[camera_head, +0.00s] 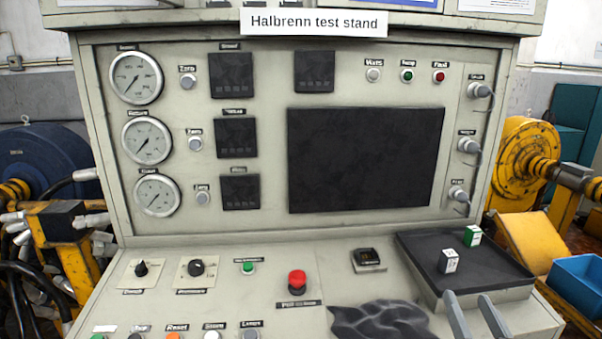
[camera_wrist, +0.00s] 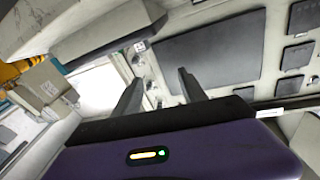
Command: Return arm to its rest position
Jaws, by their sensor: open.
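My gripper (camera_head: 475,316) shows at the bottom right of the head view, its two grey fingers apart with nothing between them. They are in front of the console, near the black tray's front edge. In the wrist view my gripper (camera_wrist: 158,88) is also open and empty, its dark fingers spread in front of the console panel. The rest of my arm is out of the head view.
The test stand (camera_head: 270,239) fills the middle. A black tray (camera_head: 490,275) holds a white block (camera_head: 448,261) and a green-and-white block (camera_head: 473,236). A dark crumpled cloth (camera_head: 380,322) lies left of my fingers. A red button (camera_head: 297,281) stands up from the console. A blue bin (camera_head: 577,280) is at right.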

